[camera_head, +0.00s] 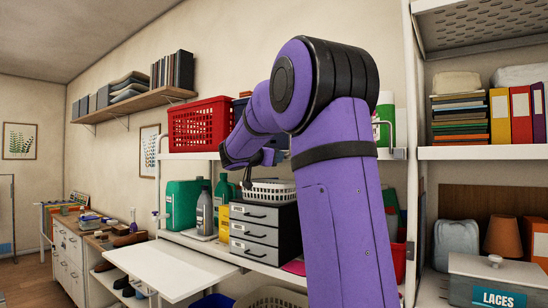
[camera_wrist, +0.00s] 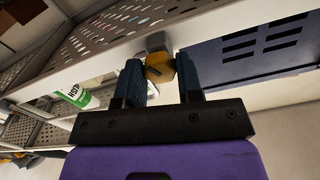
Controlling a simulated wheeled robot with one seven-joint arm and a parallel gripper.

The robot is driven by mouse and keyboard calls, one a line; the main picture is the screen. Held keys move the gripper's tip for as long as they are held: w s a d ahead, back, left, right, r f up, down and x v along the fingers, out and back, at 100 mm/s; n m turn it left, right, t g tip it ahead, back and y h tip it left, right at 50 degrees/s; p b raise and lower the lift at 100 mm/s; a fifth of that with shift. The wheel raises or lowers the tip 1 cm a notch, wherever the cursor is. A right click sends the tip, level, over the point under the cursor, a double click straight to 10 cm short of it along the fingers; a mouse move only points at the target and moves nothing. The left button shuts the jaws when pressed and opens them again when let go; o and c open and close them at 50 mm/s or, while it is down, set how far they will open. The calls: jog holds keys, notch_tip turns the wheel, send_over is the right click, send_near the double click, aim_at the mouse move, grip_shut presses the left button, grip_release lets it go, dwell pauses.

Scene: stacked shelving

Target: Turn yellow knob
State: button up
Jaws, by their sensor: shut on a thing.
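The yellow knob (camera_wrist: 160,69) shows in the wrist view under the edge of a shelf, with a grey block-like part against it on the side away from me. My gripper (camera_wrist: 160,80) has its two dark fingers on either side of the knob and is shut on it. In the head view my gripper (camera_head: 247,178) is small and dark at the end of the purple arm, near the upper shelf's edge and above a white basket. The knob cannot be made out in the head view.
A red crate (camera_head: 201,124) stands on the upper shelf left of my arm. Below are the white basket (camera_head: 270,191) on grey drawers (camera_head: 264,232), with green and grey bottles to the left. A dark blue slotted bin (camera_wrist: 250,50) sits close to my gripper's right finger.

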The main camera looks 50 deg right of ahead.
jog(key=shift+m, duration=0.3)
jog(key=shift+m, duration=2.8)
jog(key=o, duration=0.4)
jog(key=shift+o, duration=0.2)
jog(key=shift+a, duration=0.15)
